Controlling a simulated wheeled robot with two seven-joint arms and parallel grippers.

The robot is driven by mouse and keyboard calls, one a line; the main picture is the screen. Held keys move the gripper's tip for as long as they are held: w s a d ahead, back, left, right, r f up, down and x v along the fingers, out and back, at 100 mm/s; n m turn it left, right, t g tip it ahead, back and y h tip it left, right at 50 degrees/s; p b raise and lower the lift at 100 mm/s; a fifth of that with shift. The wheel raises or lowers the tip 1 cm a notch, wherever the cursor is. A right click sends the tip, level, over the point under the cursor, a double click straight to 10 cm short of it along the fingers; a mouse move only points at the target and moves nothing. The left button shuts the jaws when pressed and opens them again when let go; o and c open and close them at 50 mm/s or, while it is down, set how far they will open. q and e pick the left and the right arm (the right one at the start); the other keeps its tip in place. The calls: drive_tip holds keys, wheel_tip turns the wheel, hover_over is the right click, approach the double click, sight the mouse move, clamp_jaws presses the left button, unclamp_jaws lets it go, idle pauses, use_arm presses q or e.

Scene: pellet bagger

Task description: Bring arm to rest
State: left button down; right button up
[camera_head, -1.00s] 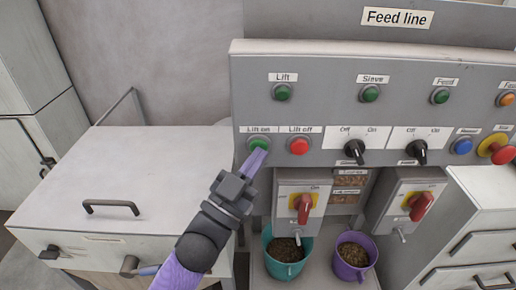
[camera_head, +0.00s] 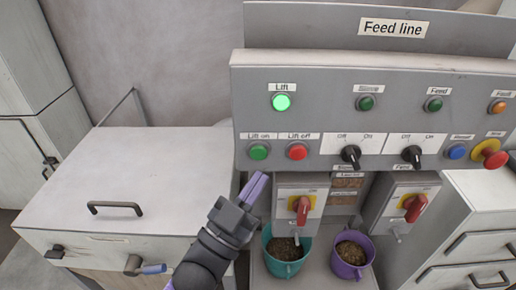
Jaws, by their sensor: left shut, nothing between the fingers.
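My left gripper (camera_head: 256,186) is shut and empty, with its purple fingers pointing up just below the panel's lower edge. It is apart from the green Lift on button (camera_head: 258,151) above it. The Lift lamp (camera_head: 281,102) at the panel's upper left glows bright green. The red Lift off button (camera_head: 297,151) sits right of the green one. My right gripper is not in view.
Red-handled switches (camera_head: 303,209) hang below the panel. A teal bucket (camera_head: 270,262) and a purple bucket (camera_head: 366,264) of pellets stand beneath. A white lidded cabinet (camera_head: 150,185) with a dark handle is at left. The red stop button (camera_head: 494,159) is at right.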

use_arm(q)
drive_tip(key=s+p, duration=0.1)
drive_tip(key=s, duration=0.2)
drive_tip(key=shift+f, duration=0.1)
drive_tip(key=s+a+f+n+g+y+b, duration=0.1)
drive_tip(key=a+f+n+g+y, duration=0.2)
drive_tip(key=f, duration=0.8)
drive_tip(key=s+a+f+n+g+y+b, duration=0.1)
drive_tip(key=s+a+f+g+y, duration=0.2)
drive_tip(key=f, duration=0.9)
drive_tip(key=a+f+n+g+y+b, duration=0.1)
drive_tip(key=a+f+y+b, duration=0.3)
drive_tip(key=f, duration=0.7)
drive_tip(key=s+a+f+n+g+y, duration=0.1)
drive_tip(key=s+a+f+g, duration=0.1)
drive_tip(key=s+f, duration=0.4)
drive_tip(key=s+a+f+g+y, duration=0.2)
drive_tip(key=s+f+g, duration=0.3)
drive_tip(key=s, duration=0.8)
drive_tip(key=s+a+f+n+g+y, duration=0.1)
drive_tip(key=s+a+f+g, duration=0.2)
drive_tip(key=s+f, duration=0.4)
drive_tip(key=shift+s+a+n+g+y, duration=0.3)
drive_tip(key=shift+s+g+y, duration=0.15)
drive_tip(key=shift+s, duration=0.75)
drive_tip(key=shift+f, duration=0.1)
